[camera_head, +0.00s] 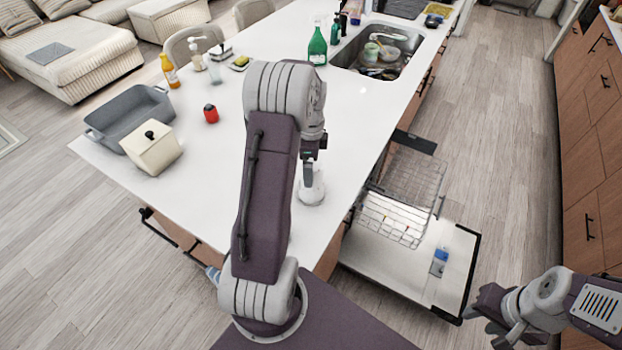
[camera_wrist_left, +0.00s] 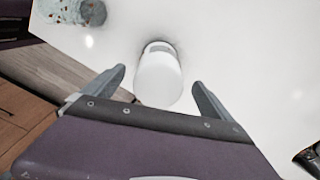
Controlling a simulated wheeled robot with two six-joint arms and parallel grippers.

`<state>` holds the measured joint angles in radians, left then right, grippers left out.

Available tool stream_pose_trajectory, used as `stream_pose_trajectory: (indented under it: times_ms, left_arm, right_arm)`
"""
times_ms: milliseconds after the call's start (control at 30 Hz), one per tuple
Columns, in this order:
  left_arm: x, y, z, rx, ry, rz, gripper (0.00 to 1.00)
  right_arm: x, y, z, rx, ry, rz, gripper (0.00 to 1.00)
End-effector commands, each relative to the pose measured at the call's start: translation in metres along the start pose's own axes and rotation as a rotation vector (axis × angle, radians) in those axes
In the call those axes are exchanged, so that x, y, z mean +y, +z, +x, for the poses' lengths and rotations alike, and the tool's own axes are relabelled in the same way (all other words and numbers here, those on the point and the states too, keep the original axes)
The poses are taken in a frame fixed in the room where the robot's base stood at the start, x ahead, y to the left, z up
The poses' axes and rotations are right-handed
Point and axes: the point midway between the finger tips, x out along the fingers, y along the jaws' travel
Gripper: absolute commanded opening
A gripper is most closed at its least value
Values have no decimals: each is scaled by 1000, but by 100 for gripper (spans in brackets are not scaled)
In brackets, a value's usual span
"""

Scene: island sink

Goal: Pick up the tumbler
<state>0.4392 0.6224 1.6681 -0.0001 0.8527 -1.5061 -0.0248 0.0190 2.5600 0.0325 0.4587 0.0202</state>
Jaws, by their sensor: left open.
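A white, rounded vessel, likely the tumbler (camera_head: 313,192), stands on the white island top near its right edge. My left gripper (camera_head: 309,172) reaches down to it from above and partly hides it. In the left wrist view the white vessel (camera_wrist_left: 158,82) lies between the two spread fingers of my left gripper (camera_wrist_left: 159,76). A gap shows on each side, so the fingers do not visibly touch it. My right gripper (camera_head: 488,318) is at the lower right, over the floor and away from the island; its jaw opening is unclear.
An open dishwasher (camera_head: 455,262) with racks stands right of the island. A grey roasting pan (camera_head: 117,108), a cream canister (camera_head: 151,147) and a red item (camera_head: 210,114) are at left. The sink (camera_head: 383,50) and a green spray bottle (camera_head: 317,46) are farther back. Counter between is clear.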

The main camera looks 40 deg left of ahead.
Motion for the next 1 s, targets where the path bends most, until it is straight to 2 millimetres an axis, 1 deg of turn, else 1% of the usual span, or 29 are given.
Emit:
stream_pose_trajectory:
  times_ms: [33, 100, 267, 400, 533, 633, 767, 800, 867, 900, 967, 1000]
  left_arm:
    - [0, 0, 5, 0, 3, 0, 97]
    - [0, 0, 13, 0, 1, 0, 97]
    - [0, 0, 19, 0, 0, 0, 97]
    - [-1, 0, 42, 0, 5, 0, 97]
    - [-1, 0, 63, 0, 2, 0, 97]
    - [-2, 0, 68, 0, -1, 0, 97]
    - [-2, 0, 68, 0, -2, 0, 97]
    - [-2, 0, 68, 0, -2, 0, 94]
    - [-2, 0, 68, 0, -2, 0, 77]
    - [-2, 0, 68, 0, -2, 0, 66]
    - [-2, 0, 68, 0, -2, 0, 49]
    - [-2, 0, 68, 0, -2, 0, 38]
  right_arm:
    - [0, 0, -4, 0, 0, 0, 36]
    - [0, -1, -6, 0, 0, 0, 36]
    - [0, -1, -8, 0, 0, 0, 36]
    - [0, -2, -21, 0, 0, 0, 36]
    - [0, -2, -23, 0, 0, 0, 36]
    - [0, -2, -23, 0, 0, 0, 36]
    - [0, -2, -22, 0, 0, 0, 36]
    - [0, -2, -22, 0, 0, 0, 36]
    - [0, -2, -22, 0, 0, 0, 36]
    - [0, -2, -22, 0, 0, 0, 36]
    - [0, -2, -22, 0, 0, 0, 36]
    - [0, -2, -22, 0, 0, 0, 36]
